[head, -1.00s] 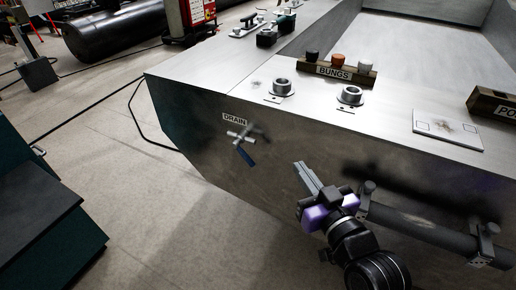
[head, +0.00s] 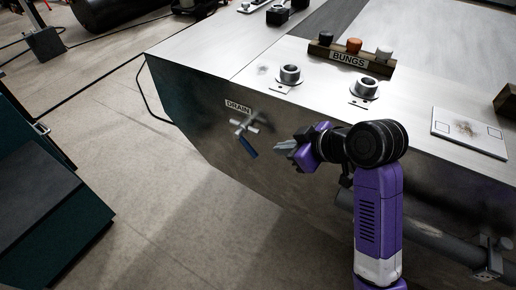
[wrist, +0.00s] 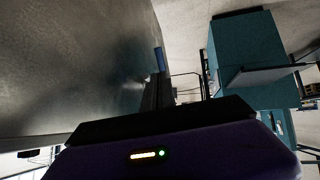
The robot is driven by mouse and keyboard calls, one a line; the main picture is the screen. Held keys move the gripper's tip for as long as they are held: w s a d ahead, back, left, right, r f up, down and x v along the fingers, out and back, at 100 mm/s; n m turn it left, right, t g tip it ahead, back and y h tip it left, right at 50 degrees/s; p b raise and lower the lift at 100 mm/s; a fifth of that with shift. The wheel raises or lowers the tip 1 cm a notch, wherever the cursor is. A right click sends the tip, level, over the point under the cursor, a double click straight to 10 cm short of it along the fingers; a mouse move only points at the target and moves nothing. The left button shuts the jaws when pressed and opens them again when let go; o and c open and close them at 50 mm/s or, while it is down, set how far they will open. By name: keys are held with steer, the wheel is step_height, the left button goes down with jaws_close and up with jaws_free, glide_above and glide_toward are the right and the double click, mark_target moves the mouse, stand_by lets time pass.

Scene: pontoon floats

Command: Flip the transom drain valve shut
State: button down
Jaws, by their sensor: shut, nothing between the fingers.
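The drain valve (head: 246,126) sits on the metal transom face under a DRAIN label (head: 238,107). Its blue-tipped lever (head: 248,148) points down and slightly right. My gripper (head: 280,149) is shut and empty, to the right of the lever, with its fingertips pointing left toward it. A gap shows between the fingertips and the lever in the head view. In the wrist view the blue lever grip (wrist: 158,60) stands just beyond the dark fingers (wrist: 157,92); whether they touch cannot be told there. The valve body is mostly hidden in that view.
Two round fittings (head: 290,75) and a BUNGS rack (head: 350,60) with several bungs stand on the deck above. A dark horizontal tube (head: 430,238) runs along the transom at lower right. A teal stepped block (head: 45,200) stands at left, with open floor between.

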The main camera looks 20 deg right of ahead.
mark_target(254, 156)
steer(key=x, duration=1.2)
steer(key=shift+f, duration=0.15)
steer(key=shift+f, duration=0.15)
steer(key=f+b, duration=0.1)
steer(key=b, duration=0.1)
steer(key=shift+w+f+t+y+b, duration=0.1)
steer(key=shift+t+y+b, duration=0.2)
steer(key=shift+t, duration=0.1)
steer(key=b, duration=0.2)
steer(key=f+t+b, duration=0.1)
steer(key=t+y+b, duration=0.1)
steer(key=b, duration=0.1)
steer(key=shift+w+a+f+b, duration=0.25)
steer(key=shift+w+f+b, duration=0.05)
steer(key=shift+f, duration=0.05)
steer(key=t+y+b, duration=0.1)
steer(key=b, duration=0.4)
steer(key=w+a+f+t+b, duration=0.1)
steer(key=t+b, duration=0.1)
steer(key=b, duration=0.3)
steer(key=w+m+t+y+b, duration=0.1)
steer(key=b, duration=0.4)
steer(key=shift+a+f+t+y+b, duration=0.25)
steer(key=shift+f+t+y+b, duration=0.05)
steer(key=shift+f, duration=0.05)
steer(key=shift+w+a+r+b, duration=0.1)
steer(key=shift+r+b, duration=0.15)
steer(key=shift+b, duration=0.15)
